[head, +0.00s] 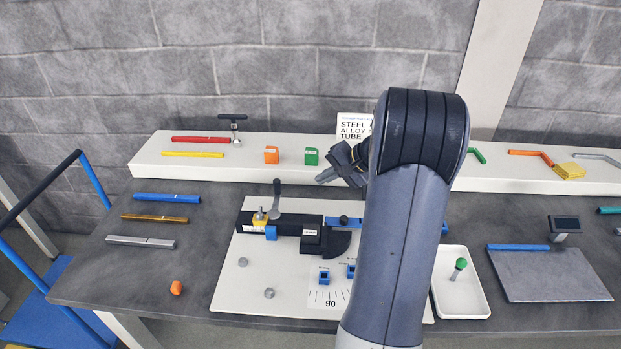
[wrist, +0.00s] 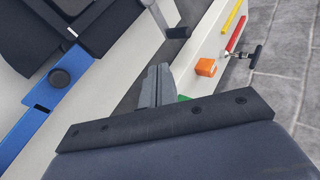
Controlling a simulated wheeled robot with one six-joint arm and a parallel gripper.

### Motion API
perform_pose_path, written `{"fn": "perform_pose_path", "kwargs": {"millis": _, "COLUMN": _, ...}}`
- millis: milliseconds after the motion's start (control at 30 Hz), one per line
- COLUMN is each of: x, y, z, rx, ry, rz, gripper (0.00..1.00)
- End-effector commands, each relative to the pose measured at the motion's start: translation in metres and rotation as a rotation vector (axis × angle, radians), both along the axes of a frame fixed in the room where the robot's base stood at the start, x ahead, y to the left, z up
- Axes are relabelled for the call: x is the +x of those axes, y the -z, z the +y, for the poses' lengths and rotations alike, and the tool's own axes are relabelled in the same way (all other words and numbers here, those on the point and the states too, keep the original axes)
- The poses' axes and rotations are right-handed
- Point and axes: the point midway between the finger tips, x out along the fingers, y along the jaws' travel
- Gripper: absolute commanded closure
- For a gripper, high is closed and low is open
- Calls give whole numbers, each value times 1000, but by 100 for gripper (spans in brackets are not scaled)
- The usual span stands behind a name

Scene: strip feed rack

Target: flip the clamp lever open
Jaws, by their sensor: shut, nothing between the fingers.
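The clamp lever (head: 276,197) stands roughly upright at the left end of the black fixture (head: 300,226), with a grey shaft and a dark grip. In the wrist view the lever's dark grip (wrist: 178,33) is beyond my fingertips and a little to the right. My gripper (head: 322,179) is right of the lever and slightly higher in the head view, apart from it. Its fingers, also in the wrist view (wrist: 158,72), are shut together with nothing between them. My arm hides part of the fixture's right side.
A white shelf (head: 150,166) behind holds coloured bars, an orange block (head: 271,155), a green block (head: 311,157) and a sign (head: 354,129). Bars lie on the dark table (head: 90,270) at left. A white tray (head: 445,302) and a grey plate (head: 555,285) are at right.

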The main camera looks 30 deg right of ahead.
Motion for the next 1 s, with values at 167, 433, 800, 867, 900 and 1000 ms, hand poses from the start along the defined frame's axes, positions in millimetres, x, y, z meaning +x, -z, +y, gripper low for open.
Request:
{"fn": "perform_pose_path", "kwargs": {"millis": 167, "x": 20, "y": 23, "z": 18, "rx": 4, "ry": -4, "rz": 4, "gripper": 100}}
{"fn": "perform_pose_path", "kwargs": {"millis": 433, "x": 53, "y": 59, "z": 43, "rx": 1, "ry": -4, "rz": 4, "gripper": 100}}
{"fn": "perform_pose_path", "kwargs": {"millis": 800, "x": 81, "y": 58, "z": 64, "rx": -1, "ry": -1, "rz": 0, "gripper": 100}}
{"fn": "perform_pose_path", "kwargs": {"millis": 867, "x": 82, "y": 58, "z": 64, "rx": -1, "ry": -1, "rz": 0, "gripper": 100}}
{"fn": "perform_pose_path", "kwargs": {"millis": 900, "x": 82, "y": 58, "z": 64, "rx": -1, "ry": 0, "rz": 1, "gripper": 100}}
{"fn": "perform_pose_path", "kwargs": {"millis": 1000, "x": 81, "y": 58, "z": 64, "rx": -1, "ry": 0, "rz": 1, "gripper": 100}}
